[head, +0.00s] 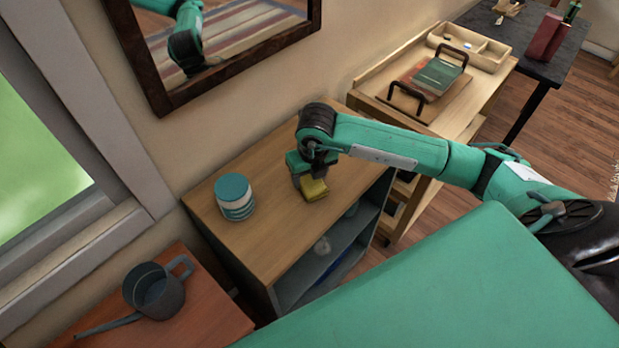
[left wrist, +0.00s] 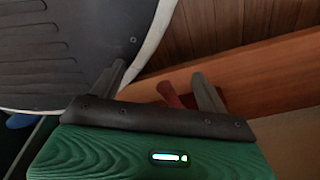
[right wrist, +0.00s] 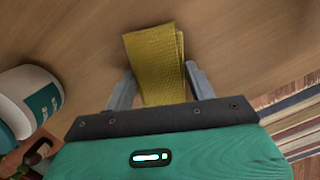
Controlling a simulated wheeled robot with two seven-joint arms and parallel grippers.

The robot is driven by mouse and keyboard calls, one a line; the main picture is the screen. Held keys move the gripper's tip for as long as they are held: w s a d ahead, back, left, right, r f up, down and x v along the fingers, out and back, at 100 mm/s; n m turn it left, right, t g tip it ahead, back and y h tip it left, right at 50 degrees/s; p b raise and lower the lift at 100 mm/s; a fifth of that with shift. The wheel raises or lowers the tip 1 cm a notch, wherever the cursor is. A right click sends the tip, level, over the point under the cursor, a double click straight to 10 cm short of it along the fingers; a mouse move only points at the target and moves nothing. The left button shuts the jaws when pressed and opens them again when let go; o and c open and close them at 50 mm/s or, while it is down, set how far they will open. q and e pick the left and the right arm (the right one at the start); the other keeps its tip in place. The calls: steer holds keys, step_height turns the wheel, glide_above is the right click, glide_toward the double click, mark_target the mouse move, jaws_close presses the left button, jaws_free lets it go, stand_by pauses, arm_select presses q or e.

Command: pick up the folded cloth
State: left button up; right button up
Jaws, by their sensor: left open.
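The folded cloth (head: 314,190) is a small yellow bundle on the wooden top of a low cabinet. My right gripper (head: 313,178) is down at it from above. In the right wrist view the folded cloth (right wrist: 155,52) passes between the two fingers of my right gripper (right wrist: 159,68), its layered folds running away from the palm. The fingertips meet its two side edges. I see no clear gap under the cloth. My left gripper (left wrist: 158,70) is open and empty in the left wrist view, away from the cloth; it does not show in the head view.
A white and teal canister (head: 235,198) stands left of the cloth on the cabinet top (head: 275,173). A dark watering can (head: 155,290) is on a lower reddish table. A tray with books (head: 438,77) lies on the right. A framed mirror (head: 135,45) hangs behind.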

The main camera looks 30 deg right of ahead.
steer(key=c, duration=0.3)
steer(key=shift+c, duration=0.6)
